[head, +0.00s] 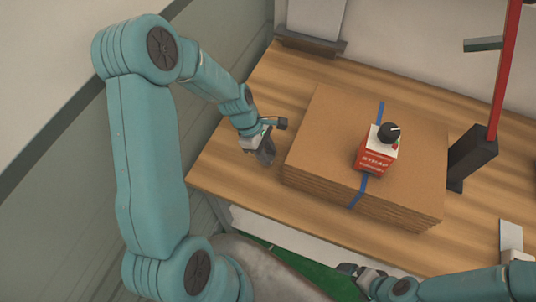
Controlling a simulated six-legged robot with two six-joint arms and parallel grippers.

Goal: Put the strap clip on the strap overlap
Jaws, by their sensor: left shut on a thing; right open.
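A blue strap (357,191) runs over the top of a stack of flat brown cardboard (322,150) on the wooden table. A red and white box (372,160) with a black knob sits on the strap, near the middle of the stack, and hides part of it, so I cannot see where the strap overlaps. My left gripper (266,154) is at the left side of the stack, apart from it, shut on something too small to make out. I cannot pick out the strap clip. My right gripper (347,269) is open at the bottom, in front of the table.
A red post (505,75) on a dark base (473,158) stands right of the stack. A grey-white panel (318,18) stands at the back. A pale block (511,238) lies at the right. The wooden table (235,150) is bare left of the stack.

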